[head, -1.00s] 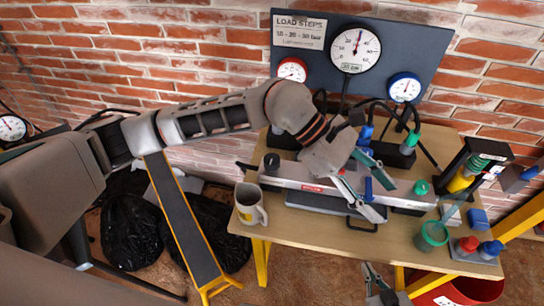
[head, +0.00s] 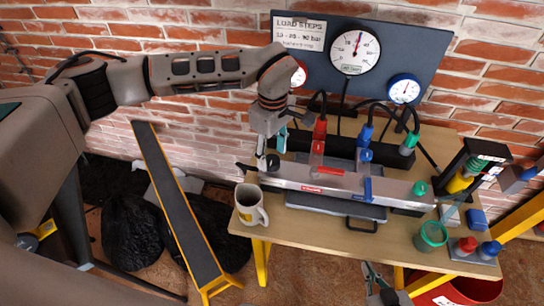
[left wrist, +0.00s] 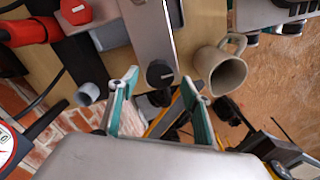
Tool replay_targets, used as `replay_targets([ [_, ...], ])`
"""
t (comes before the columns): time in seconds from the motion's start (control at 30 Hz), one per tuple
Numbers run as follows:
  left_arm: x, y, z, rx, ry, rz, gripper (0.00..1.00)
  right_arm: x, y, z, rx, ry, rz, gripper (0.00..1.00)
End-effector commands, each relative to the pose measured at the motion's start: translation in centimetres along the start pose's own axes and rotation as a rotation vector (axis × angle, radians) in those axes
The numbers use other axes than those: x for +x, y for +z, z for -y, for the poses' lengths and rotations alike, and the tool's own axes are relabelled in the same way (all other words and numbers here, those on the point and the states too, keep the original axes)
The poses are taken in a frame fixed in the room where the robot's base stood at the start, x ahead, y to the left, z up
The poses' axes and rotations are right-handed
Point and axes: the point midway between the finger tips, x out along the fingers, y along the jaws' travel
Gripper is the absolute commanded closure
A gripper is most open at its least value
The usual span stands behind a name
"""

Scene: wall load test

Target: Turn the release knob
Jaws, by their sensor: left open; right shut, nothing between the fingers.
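The black release knob (head: 272,162) sits at the left end of the long silver block (head: 330,181) on the table. In the left wrist view the knob (left wrist: 159,73) appears in line with the gap between my fingertips. My left gripper (head: 271,150) is open and points down at the knob from just above; I cannot tell whether it touches it. Its teal fingers (left wrist: 159,80) show on both sides of the gap, with nothing held. A red lever (head: 331,170) and a blue lever (head: 367,188) stand on the block. My right gripper (head: 378,285) is shut and empty at the bottom edge, partly cut off.
A beige mug (head: 250,206) stands close to the block's left end; it also shows in the left wrist view (left wrist: 220,70). Behind are hoses and a dark gauge panel (head: 430,50). A green cup (head: 431,236) stands at the right. The front middle of the table (head: 320,228) is clear.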

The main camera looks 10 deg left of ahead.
Motion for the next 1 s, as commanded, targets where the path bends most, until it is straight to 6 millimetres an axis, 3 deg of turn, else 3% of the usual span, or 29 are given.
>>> replay_targets([
  [0.2,2.0,0.1,0.0,0.002,0.001,0.001,0.52,-0.1,0.1,0.0,-0.001,0.0,0.006,1.0],
  [0.5,2.3,0.1,0.0,0.001,0.001,0.001,0.52,-0.1,0.4,-0.1,-0.001,0.001,0.011,1.0],
  [0.67,2.3,0.1,0.0,0.001,0.001,0.001,0.9,-0.1,0.4,-0.1,-0.001,0.002,0.01,1.0],
  [1.0,2.2,0.0,-0.1,-0.022,0.002,0.001,0.9,-0.1,0.0,-0.1,0.001,0.003,0.003,1.0],
])
